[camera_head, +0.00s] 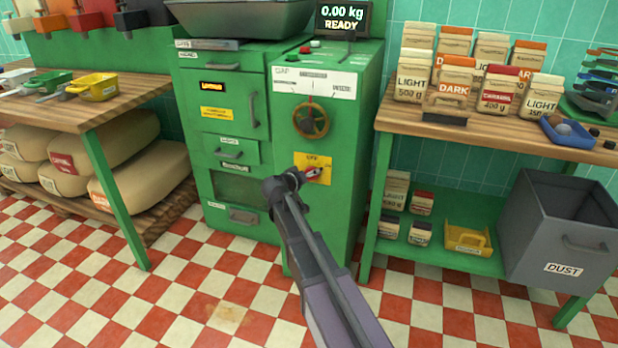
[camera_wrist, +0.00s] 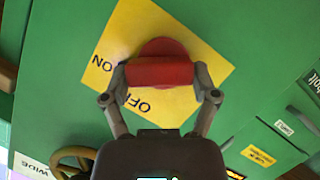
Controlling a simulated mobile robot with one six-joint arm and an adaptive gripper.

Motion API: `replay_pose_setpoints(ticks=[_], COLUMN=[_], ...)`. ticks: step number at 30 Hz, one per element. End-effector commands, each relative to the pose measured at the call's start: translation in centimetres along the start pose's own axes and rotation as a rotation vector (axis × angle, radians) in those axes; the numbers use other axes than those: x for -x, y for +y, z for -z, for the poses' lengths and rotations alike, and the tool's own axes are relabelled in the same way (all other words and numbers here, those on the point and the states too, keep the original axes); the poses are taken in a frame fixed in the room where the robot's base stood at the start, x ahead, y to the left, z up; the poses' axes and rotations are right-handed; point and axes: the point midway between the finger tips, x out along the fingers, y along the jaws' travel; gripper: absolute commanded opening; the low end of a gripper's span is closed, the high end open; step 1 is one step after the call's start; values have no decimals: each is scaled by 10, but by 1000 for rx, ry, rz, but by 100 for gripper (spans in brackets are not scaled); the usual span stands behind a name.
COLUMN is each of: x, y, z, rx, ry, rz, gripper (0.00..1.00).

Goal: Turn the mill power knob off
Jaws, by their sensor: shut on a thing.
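The red mill power knob (camera_head: 314,174) sits on a yellow plate (camera_head: 325,160) on the front of the green mill cabinet (camera_head: 340,130). In the wrist view the knob (camera_wrist: 160,73) is a red bar on a round red base. Its bar lies level across that picture, with the word ON beyond its left end and OFF below it on the yellow plate (camera_wrist: 125,35). My gripper (camera_wrist: 162,78) is shut on the knob, one finger at each end of the bar. In the head view my gripper (camera_head: 303,177) partly hides the knob and plate.
A brown handwheel (camera_head: 311,121) is above the knob. Green drawers with handles (camera_head: 240,150) are to the left. A wooden counter with coffee bags (camera_head: 455,85) and a grey DUST bin (camera_head: 560,225) stand at right. The checkered floor (camera_head: 210,300) in front is clear.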

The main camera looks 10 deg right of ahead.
Motion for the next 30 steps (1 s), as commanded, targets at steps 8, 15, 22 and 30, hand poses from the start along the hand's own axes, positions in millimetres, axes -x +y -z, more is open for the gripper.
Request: replay_pose_setpoints(ticks=[8, 15, 22, 30], x=[-2, -2, -1, -1], y=[-4, -6, -7, -8], z=[-1, -2, -2, -2], rx=[196, 405, 602, 776], ry=[-1, -2, -2, -1], rz=[-81, -168, -249, -320], gripper=[29, 29, 29, 29])
